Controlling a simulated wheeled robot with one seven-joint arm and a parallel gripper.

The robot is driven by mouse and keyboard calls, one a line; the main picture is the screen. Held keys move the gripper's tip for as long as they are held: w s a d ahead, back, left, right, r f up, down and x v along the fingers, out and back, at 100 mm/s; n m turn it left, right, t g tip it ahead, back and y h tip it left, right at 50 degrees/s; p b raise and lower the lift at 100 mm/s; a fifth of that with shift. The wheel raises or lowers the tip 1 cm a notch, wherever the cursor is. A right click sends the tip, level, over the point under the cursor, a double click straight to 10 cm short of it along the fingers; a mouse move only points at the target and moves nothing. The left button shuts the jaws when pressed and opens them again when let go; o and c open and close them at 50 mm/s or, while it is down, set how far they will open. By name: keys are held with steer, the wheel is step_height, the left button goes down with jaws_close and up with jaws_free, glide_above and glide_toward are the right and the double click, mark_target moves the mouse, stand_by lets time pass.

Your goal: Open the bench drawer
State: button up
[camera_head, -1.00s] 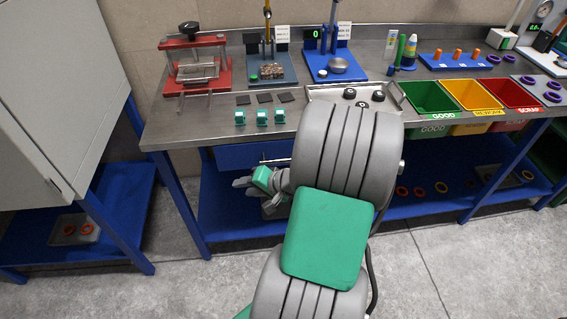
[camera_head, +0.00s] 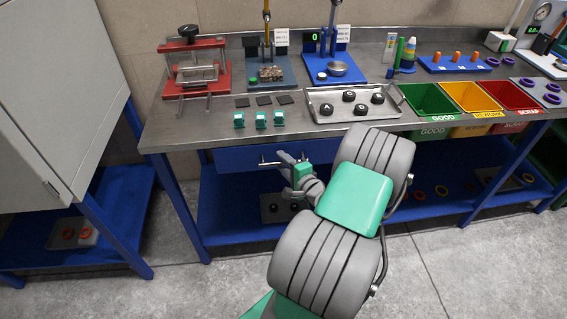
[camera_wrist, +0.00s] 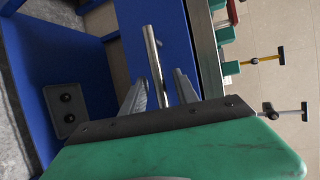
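The bench drawer has a blue front (camera_head: 235,157) just below the worktop and looks closed. Its silver bar handle (camera_head: 267,162) stands out from the front, with its right part hidden behind my gripper. My gripper (camera_head: 284,160) is at the handle, with its fingers pointing at the drawer. In the wrist view the drawer front (camera_wrist: 176,40) fills the upper middle, and the handle (camera_wrist: 152,55) runs between my two spread fingers (camera_wrist: 158,88). The fingers are open, and I see gaps between them and the bar. I cannot tell whether either finger touches it.
The steel worktop (camera_head: 212,130) overhangs the drawer and holds a tray (camera_head: 320,113) of black parts and several green-and-white pieces (camera_head: 261,120). A lower blue shelf (camera_head: 228,210) lies beneath, with a small grey tray (camera_wrist: 66,110) on it. A grey cabinet (camera_head: 60,110) stands left.

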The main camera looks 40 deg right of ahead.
steer(key=shift+c, duration=0.6)
jaws_close()
stand_by(0.8)
